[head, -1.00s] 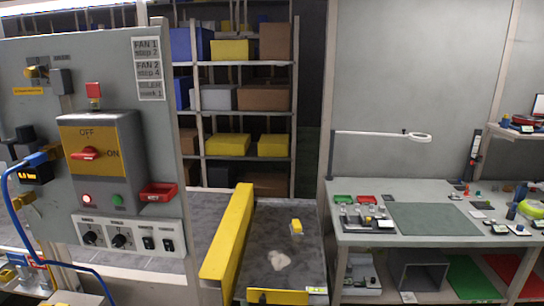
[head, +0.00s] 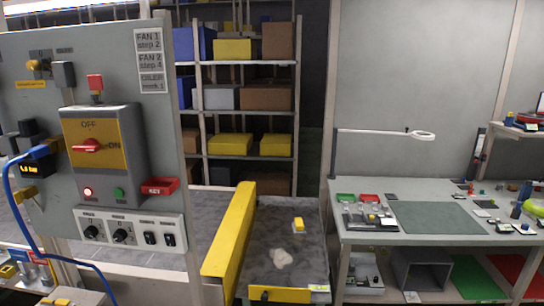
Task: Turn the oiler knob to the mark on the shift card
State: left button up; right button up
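The shift card (head: 150,60) is a set of white labels at the panel's upper right edge. It reads FAN 1 step 2, FAN 2 step 4, and a bottom line that looks like OILER mark 1. Two black knobs, left (head: 91,232) and right (head: 123,235), sit on a white strip low on the grey panel (head: 120,60). Their small labels are not legible. A yellow fitting (head: 38,66) with a yellow label is at the panel's upper left. I cannot tell which part is the oiler knob. Neither gripper is in view.
A yellow OFF/ON switch box (head: 98,145) with a red handle protrudes from the panel, beside a red KEY tray (head: 159,187). A blue hose (head: 14,205) hangs at left. The conveyor (head: 270,230) and a workbench (head: 365,238) stand to the right.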

aim_at(33, 66)
jog(key=u, duration=1.25)
